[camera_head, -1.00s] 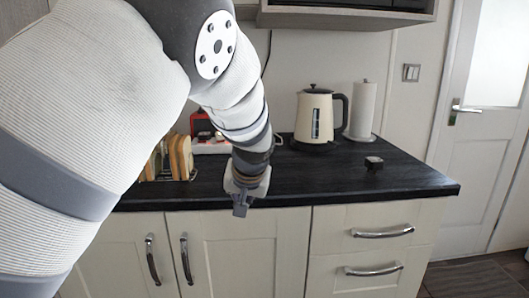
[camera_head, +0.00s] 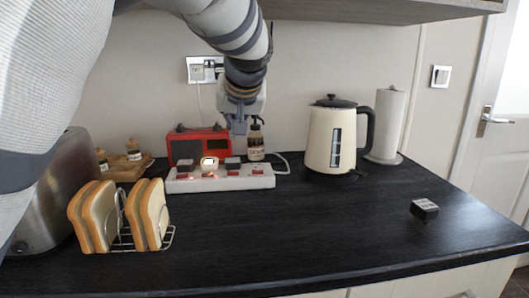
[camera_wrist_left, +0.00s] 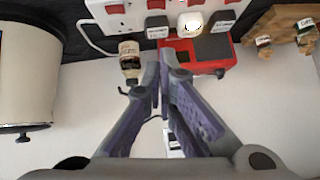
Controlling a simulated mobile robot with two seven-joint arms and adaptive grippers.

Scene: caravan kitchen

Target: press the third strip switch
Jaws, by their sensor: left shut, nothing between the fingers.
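A white power strip (camera_head: 222,183) with several red switches lies on the black counter. It also shows at the top of the left wrist view (camera_wrist_left: 135,14). Counting from the left in the head view, the third switch (camera_head: 233,174) sits in front of a dark plug (camera_head: 232,162). The second switch appears lit, beside a white plug (camera_head: 208,163). My left gripper (camera_head: 238,128) is shut and empty, pointing down above the strip's right half and apart from it. Its closed fingers show in the left wrist view (camera_wrist_left: 162,62). My right gripper is not in view.
A red radio (camera_head: 197,143) and a dark bottle (camera_head: 256,142) stand behind the strip. A cream kettle (camera_head: 330,140) is to the right, a toast rack with bread (camera_head: 147,213) at front left. A small black box (camera_head: 425,208) sits right. The counter's front middle is clear.

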